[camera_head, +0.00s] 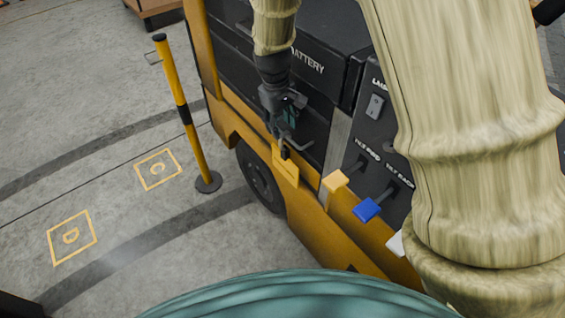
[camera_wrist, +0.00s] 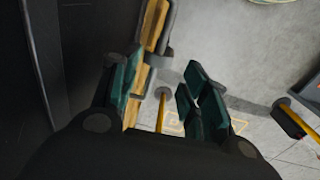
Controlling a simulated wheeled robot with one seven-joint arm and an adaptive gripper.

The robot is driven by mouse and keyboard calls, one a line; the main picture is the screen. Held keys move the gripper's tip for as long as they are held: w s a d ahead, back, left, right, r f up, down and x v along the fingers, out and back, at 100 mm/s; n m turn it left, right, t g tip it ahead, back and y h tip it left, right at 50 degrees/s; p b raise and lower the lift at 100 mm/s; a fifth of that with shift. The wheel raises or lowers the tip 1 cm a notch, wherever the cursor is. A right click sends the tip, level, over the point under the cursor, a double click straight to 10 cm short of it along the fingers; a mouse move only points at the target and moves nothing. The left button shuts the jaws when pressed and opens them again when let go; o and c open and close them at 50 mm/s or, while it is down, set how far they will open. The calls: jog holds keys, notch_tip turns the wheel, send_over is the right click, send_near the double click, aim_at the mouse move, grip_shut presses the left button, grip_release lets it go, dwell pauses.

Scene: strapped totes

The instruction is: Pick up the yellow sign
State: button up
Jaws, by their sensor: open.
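A small flat yellow plate, which looks like the yellow sign (camera_head: 286,168), shows in the head view at the edge of the yellow truck body. My gripper (camera_head: 285,148) points down right at its top edge, and I cannot tell whether they touch. In the wrist view my gripper (camera_wrist: 163,78) has its two teal-padded fingers spread apart, with floor and a yellow post visible between them. A yellow strip (camera_wrist: 152,28) runs beside the left finger there; I cannot tell whether part of it is the sign.
The forklift's black battery box (camera_head: 310,55) stands behind my gripper. A yellow-black post (camera_head: 180,110) stands left on open floor with marked squares.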

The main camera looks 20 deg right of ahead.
aim_at(284, 133)
jog(key=shift+s+d+f, duration=0.1)
jog(key=shift+d+f, duration=0.15)
jog(key=shift+f, duration=0.7)
jog(key=shift+d+f+p, duration=0.15)
jog(key=shift+f, duration=0.9)
jog(key=shift+d+f+p, duration=0.1)
jog(key=shift+f+p, duration=0.05)
jog(key=shift+f, duration=0.85)
grip_shut()
